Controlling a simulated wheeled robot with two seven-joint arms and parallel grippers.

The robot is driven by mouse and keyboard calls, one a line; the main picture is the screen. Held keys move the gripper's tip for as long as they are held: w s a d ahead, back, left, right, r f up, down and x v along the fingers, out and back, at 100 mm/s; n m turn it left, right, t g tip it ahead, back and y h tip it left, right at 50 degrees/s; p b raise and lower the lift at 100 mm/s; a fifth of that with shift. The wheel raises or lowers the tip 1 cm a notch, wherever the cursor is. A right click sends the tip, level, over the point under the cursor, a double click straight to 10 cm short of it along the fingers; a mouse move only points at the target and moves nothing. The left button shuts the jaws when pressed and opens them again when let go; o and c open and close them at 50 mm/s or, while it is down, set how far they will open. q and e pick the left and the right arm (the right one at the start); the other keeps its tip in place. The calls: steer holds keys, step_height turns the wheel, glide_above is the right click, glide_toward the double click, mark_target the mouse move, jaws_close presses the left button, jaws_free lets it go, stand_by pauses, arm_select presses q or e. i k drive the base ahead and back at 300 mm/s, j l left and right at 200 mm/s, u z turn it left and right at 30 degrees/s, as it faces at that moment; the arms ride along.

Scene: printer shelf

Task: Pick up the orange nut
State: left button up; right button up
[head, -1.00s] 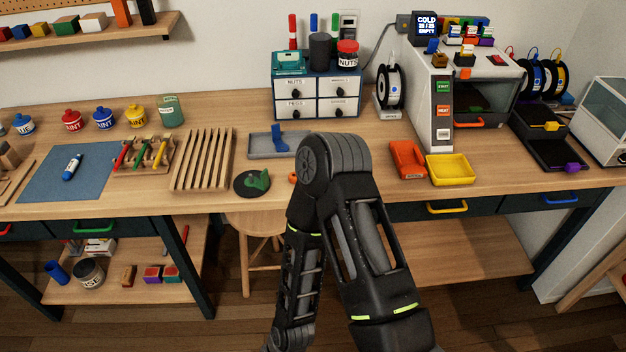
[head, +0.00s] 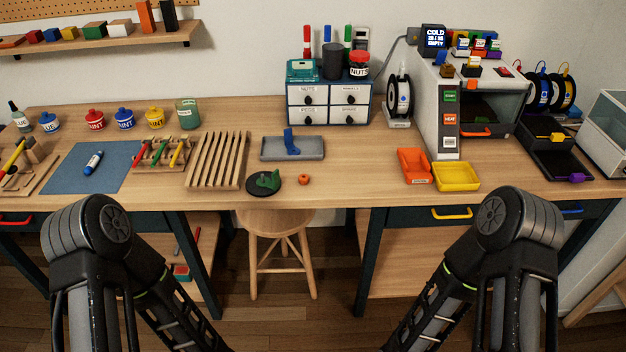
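The small orange nut (head: 304,180) lies on the wooden bench top near its front edge, just right of a dark round base with a green piece. It is in full sight and nothing touches it. In the head view only links of my two arms show, low at the left and low at the right. Both grippers are out of the picture, and the nut is clear of my arms.
The dark round base with the green piece (head: 265,183) is close to the nut's left. A grey tray with a blue part (head: 312,156) lies behind. Orange (head: 414,167) and yellow (head: 456,177) trays are to the right. A stool (head: 277,222) stands below.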

mark_target(303, 179)
steer(key=i+j+z, duration=0.15)
steer(key=z, duration=0.25)
steer(key=i+j+z, duration=0.15)
steer(key=z, duration=0.3)
steer(key=j+z, duration=0.4)
steer(key=i+l, duration=0.05)
